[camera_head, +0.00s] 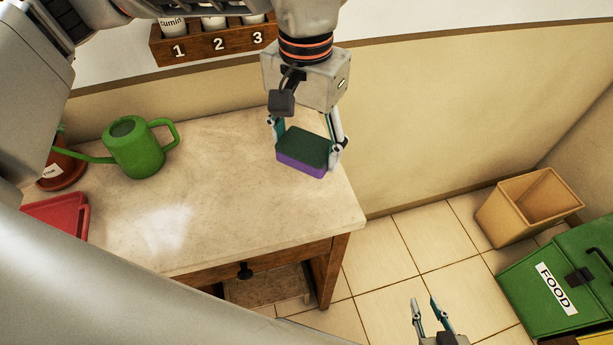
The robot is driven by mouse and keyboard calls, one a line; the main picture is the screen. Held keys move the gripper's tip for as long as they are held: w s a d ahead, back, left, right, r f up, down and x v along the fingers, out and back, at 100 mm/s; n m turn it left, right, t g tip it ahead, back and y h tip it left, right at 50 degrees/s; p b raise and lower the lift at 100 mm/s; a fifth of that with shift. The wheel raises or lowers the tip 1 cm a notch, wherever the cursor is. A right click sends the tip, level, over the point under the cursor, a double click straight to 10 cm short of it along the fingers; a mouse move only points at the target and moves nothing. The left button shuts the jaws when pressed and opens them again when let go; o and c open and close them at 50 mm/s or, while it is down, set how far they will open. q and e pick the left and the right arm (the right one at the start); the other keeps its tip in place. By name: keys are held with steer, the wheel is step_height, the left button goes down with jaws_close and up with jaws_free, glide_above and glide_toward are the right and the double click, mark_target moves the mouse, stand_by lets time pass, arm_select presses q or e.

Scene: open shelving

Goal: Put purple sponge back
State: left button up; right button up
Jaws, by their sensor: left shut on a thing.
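The purple sponge (302,167) has a dark green scouring top and a purple lower part. My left gripper (306,146) is shut on it, with one finger at each side. The sponge is over the right part of the pale countertop (240,221); I cannot tell whether it touches the surface. My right gripper (429,306) is low in the view, over the tiled floor to the right of the counter. Its fingers are apart with nothing between them.
A green watering can (137,149), a reddish pot (63,170) and a red tray-like object (62,212) stand at the counter's left. A tan bin (528,207) and green FOOD bin (560,275) stand right. The counter's middle is clear.

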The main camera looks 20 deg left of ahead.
mark_target(306, 145)
arm_select(q)
step_height(306, 145, down, 9)
stand_by(0.5)
steer(key=shift+b, duration=0.3)
steer(key=shift+f, duration=0.2)
steer(key=o, duration=1.1)
steer(key=shift+c, duration=0.2)
steer(key=shift+r, duration=0.1)
step_height(306, 145, up, 12)
steer(key=shift+r+p, duration=0.15)
steer(key=shift+p, duration=0.25)
